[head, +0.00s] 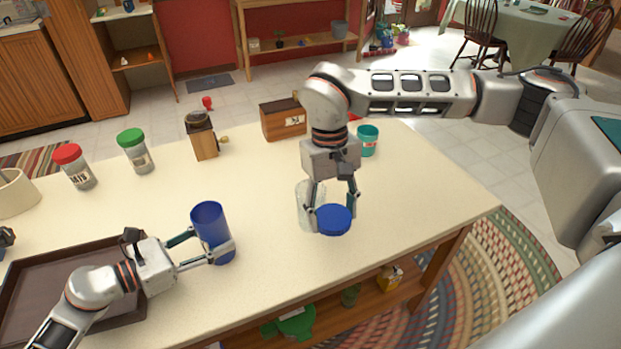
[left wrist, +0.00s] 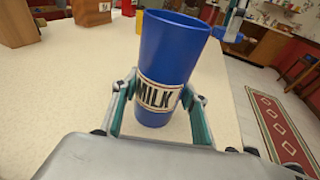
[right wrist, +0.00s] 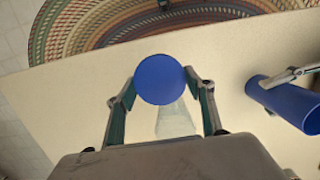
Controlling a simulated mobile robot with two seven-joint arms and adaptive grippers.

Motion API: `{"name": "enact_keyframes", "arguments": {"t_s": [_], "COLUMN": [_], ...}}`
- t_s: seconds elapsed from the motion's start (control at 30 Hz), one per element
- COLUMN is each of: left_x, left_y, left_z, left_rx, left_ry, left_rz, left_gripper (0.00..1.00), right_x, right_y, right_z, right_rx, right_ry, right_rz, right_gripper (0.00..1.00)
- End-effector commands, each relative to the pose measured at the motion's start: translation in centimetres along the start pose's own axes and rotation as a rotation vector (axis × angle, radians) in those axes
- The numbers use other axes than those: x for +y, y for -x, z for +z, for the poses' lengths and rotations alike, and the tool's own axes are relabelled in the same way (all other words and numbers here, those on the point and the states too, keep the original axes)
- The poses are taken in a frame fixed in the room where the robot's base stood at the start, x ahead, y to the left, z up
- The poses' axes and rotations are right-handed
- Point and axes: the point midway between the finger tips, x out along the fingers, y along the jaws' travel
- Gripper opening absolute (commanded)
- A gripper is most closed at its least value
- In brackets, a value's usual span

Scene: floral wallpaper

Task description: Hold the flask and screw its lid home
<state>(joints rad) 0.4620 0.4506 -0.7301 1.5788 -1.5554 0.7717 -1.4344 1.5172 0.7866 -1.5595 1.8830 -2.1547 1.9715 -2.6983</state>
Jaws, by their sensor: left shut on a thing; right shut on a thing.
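The blue flask (head: 211,226) stands upright with an open top, near the front of the counter. In the left wrist view the flask (left wrist: 168,65) shows a MILK label. My left gripper (head: 213,245) is shut around its lower half, one finger on each side. The round blue lid (head: 333,220) is in my right gripper (head: 335,212), to the right of the flask and apart from it. In the right wrist view the lid (right wrist: 159,80) is face-on between both fingertips. Whether the flask's base touches the counter is hard to tell.
A clear glass jar (head: 306,208) stands just behind the lid. A brown tray (head: 50,268) lies at front left, under my left arm. Red-lidded (head: 75,168) and green-lidded (head: 136,152) jars, a grinder (head: 202,140), a wooden box (head: 283,120) and a teal cup (head: 368,141) stand further back.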

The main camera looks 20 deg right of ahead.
Motion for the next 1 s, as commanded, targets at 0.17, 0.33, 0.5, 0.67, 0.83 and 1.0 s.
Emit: {"name": "enact_keyframes", "arguments": {"t_s": [0.17, 0.33, 0.5, 0.67, 0.83, 1.0], "left_x": [-0.1, 0.0, 0.0, 0.0, 0.0, 0.0], "left_y": [0.0, 0.0, 0.0, 0.0, 0.0, 0.0], "left_z": [0.0, 0.0, 0.0, 0.0, 0.0, 0.0], "left_rx": [0.0, 0.0, 0.0, 0.0, 0.0, 0.0], "left_ry": [0.001, 0.0, 0.0, 0.0, 0.0, 0.0], "left_rz": [-0.001, -0.001, -0.001, -0.001, 0.0, 0.0], "left_gripper": [0.23, 0.23, 0.23, 0.23, 0.23, 0.23], "right_x": [-3.1, -7.2, -12.1, -17.1, -21.1, -23.2], "right_y": [2.5, 4.6, 7.0, 9.3, 11.0, 11.9], "right_z": [-1.3, -3.7, -5.8, -7.1, -7.7, -7.7], "right_rx": [0.009, 0.013, 0.021, 0.029, 0.036, 0.038], "right_ry": [0.05, -0.168, -0.429, -0.684, -0.898, -1.014], "right_rz": [0.007, -0.03, -0.072, -0.11, -0.138, -0.153], "right_gripper": [0.42, 0.42, 0.42, 0.42, 0.42, 0.42]}}
